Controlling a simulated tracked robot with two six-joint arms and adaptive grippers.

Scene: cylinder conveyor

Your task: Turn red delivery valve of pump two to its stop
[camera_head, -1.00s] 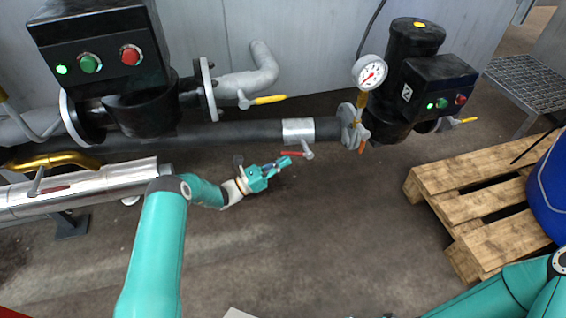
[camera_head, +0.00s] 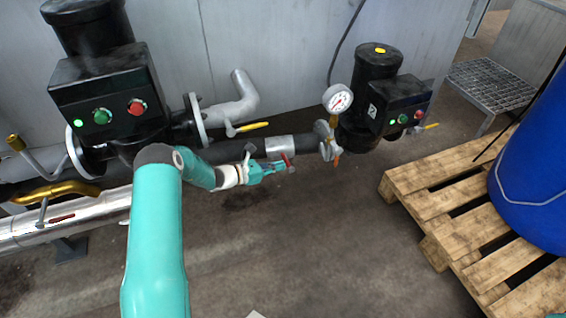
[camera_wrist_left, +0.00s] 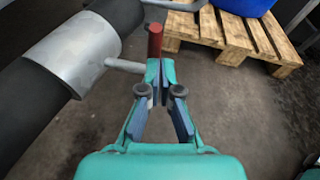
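Pump two (camera_head: 372,80) is the black pump on the right, marked with a 2. Its red delivery valve lever (camera_head: 287,159) sits at the silver collar (camera_head: 281,146) on the dark pipe. In the left wrist view the red lever (camera_wrist_left: 155,40) stands upright beyond the fingertips, with its grey stem (camera_wrist_left: 124,66) coming from the left. My left gripper (camera_head: 284,167) is at the lever. In the left wrist view the left gripper's fingertips (camera_wrist_left: 160,72) are close together and overlap the lever's lower end. Whether they pinch it is unclear. My right gripper is out of view.
A second black pump (camera_head: 105,85) stands at left, with a yellow-handled valve (camera_head: 252,127) to its right. A pressure gauge (camera_head: 338,99) rises beside pump two. A wooden pallet (camera_head: 425,183) with a blue drum (camera_head: 535,165) is at right. Floor below the pipe is clear.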

